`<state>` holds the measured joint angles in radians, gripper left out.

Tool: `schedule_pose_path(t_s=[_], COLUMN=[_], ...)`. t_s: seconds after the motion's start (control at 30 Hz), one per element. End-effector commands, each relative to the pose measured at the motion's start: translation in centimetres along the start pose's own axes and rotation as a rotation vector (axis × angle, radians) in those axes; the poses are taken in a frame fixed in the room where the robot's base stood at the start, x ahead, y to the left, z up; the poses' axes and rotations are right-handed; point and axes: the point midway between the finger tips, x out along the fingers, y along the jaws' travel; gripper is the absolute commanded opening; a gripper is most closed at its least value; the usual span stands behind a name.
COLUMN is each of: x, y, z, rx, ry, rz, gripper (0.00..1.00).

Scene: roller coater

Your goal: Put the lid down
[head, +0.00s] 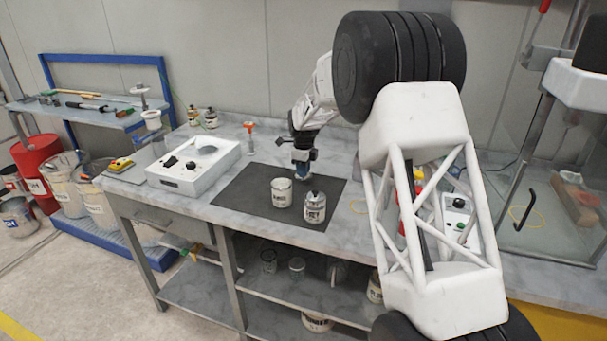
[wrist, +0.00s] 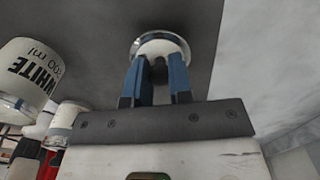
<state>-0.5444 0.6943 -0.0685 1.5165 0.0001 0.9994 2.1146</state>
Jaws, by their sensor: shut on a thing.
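My gripper (head: 303,168) is over the back part of the dark mat (head: 243,190). In the wrist view, its two blue fingers (wrist: 159,64) are shut on the lid (wrist: 158,41), a round pale piece with a shiny metal rim. The fingers hide part of it, and I cannot tell whether it touches the mat. A white jar (head: 282,193) with an open-looking top stands on the mat, just in front of the gripper. A second labelled jar (head: 315,208) with a dark top stands to its right. A jar marked WHITE (wrist: 30,72) shows at left in the wrist view.
A white machine (head: 192,166) stands left of the mat, with an orange-topped tool (head: 250,132) behind. Two small jars (head: 203,118) stand at the back. The mat's left part is clear. A glass-walled cabinet (head: 540,150) is at right.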

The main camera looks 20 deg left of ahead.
Motion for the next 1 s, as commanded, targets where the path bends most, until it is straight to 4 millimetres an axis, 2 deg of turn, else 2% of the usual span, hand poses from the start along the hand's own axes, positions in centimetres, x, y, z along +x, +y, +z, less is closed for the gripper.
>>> schedule_pose_path(t_s=[0.2,0.63,0.67,0.8,1.0], x=[1.6,2.0,2.0,2.0,2.0], y=[0.0,0.0,0.0,0.0,0.0], z=[0.0,0.0,0.0,0.0,0.0], rx=[0.000,0.000,0.000,0.000,0.000], ry=[0.000,0.000,0.000,0.000,0.000], rz=[0.000,0.000,0.000,0.000,0.000], gripper=[0.00,0.00,0.23,0.45,0.46])
